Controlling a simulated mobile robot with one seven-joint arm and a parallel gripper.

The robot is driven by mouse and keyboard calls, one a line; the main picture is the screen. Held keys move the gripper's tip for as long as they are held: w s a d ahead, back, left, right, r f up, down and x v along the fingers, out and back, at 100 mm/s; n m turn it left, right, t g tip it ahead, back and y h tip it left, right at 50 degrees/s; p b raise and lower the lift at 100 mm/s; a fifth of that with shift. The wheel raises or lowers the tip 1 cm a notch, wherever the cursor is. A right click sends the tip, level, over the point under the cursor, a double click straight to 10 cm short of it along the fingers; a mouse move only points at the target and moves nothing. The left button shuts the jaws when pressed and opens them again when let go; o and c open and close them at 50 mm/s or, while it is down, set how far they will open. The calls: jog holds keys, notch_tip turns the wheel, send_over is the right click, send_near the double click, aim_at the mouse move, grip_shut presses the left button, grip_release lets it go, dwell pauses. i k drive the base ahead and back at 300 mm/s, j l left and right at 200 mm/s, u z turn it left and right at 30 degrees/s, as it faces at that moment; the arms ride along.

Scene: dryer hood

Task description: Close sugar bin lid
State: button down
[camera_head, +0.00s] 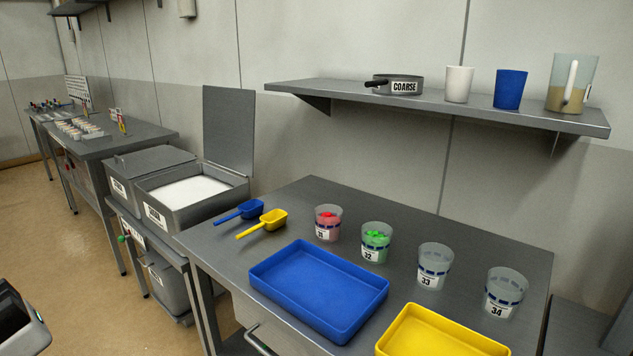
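The sugar bin (208,210) is a grey metal box filled with white granules, left of the middle in the head view. It carries a white label on its front that is too small to read clearly. Its flat grey lid (229,132) stands open, nearly upright, along the bin's back right edge. A white and black rounded part shows at the lower left edge and is cut off by the frame; I cannot tell whether it is mine.
A closed grey bin (150,164) stands just left of the sugar bin. Right of it, a metal table (400,222) holds blue and yellow scoops, several numbered cups, a blue tray (318,290) and a yellow tray (440,335). A wall shelf (440,104) hangs above. The floor at left is clear.

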aim_at(228, 113)
jog(key=i+j, duration=0.2)
jog(key=j, duration=0.2)
jog(key=i+j, duration=0.2)
jog(key=j, duration=0.2)
jog(key=i+j, duration=0.15)
jog(key=j, duration=0.25)
jog(key=i+j, duration=0.2)
jog(key=j, duration=0.2)
jog(key=i+j, duration=0.2)
jog(key=j, duration=0.2)
jog(key=i+j, duration=0.65)
jog(key=j, duration=0.3)
jog(key=i+j, duration=0.15)
jog(key=i, duration=0.25)
jog(key=i+j, duration=0.15)
jog(key=i, duration=0.25)
